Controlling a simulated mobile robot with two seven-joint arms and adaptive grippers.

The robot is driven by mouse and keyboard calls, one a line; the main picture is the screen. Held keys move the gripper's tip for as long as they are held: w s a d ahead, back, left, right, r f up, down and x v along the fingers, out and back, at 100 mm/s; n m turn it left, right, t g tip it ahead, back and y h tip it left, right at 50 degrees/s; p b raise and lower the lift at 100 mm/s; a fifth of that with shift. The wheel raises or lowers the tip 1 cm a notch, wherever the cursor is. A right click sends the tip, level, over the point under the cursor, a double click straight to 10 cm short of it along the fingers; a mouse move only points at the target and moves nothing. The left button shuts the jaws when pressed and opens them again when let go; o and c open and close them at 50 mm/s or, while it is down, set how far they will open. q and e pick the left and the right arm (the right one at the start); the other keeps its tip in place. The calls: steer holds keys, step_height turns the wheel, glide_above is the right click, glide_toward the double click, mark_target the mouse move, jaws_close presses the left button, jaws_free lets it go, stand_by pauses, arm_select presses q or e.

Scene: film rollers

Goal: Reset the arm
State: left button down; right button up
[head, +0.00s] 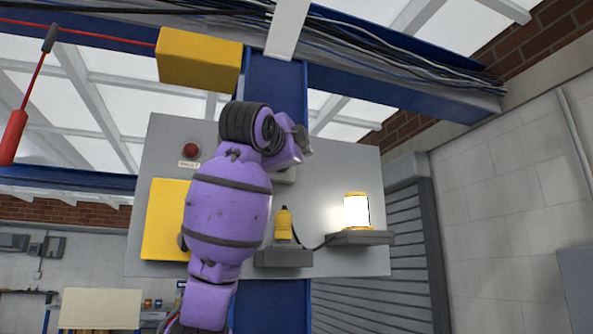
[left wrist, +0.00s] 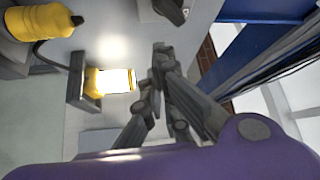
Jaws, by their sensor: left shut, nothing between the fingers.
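My left arm, purple with dark bands, rises in the middle of the head view. Its gripper (head: 302,139) is at the upper right end of the arm, in front of the grey panel (head: 345,180), partly hidden by the wrist. In the left wrist view the dark fingers of the gripper (left wrist: 160,52) are together with nothing between them. The gripper is apart from the glowing lamp (left wrist: 115,81), which is to its left there. My right gripper is not in view.
The panel bears a red button (head: 191,150), a yellow plate (head: 163,215), a yellow bottle-shaped object (head: 284,224) on a small shelf, and the lamp (head: 356,212) on another shelf (head: 362,238). A yellow box (head: 199,60) hangs above. Cables run along the overhead beam.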

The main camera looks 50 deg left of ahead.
arm_select(q)
steer(key=shift+s+d+r, duration=0.35)
steer(key=shift+s+d, duration=0.05)
steer(key=shift+s, duration=0.3)
steer(key=shift+w, duration=0.1)
